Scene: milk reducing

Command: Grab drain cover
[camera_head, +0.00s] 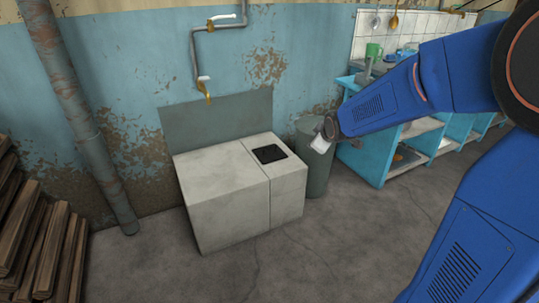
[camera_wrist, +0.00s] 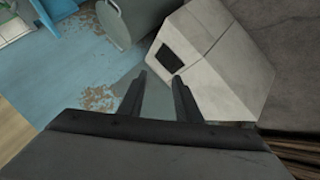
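A dark square drain cover (camera_head: 269,153) lies flat on the right part of the pale stone block's top. It also shows in the wrist view as a dark patch (camera_wrist: 172,58) on the pale block (camera_wrist: 212,64). My gripper (camera_wrist: 158,78) shows two dark fingers, spread apart with nothing between them. In the wrist view the drain cover lies beyond the fingertips, apart from them. In the head view the end of my blue arm (camera_head: 330,128) is to the right of the block and higher than the cover. The fingers are hard to make out there.
A grey-green barrel (camera_head: 314,178) stands right beside the block. Pipes with a tap (camera_head: 204,88) hang on the wall above it. A blue shelf unit (camera_head: 366,152) is at the right. Wood planks (camera_head: 40,250) are at the left. The floor in front is clear.

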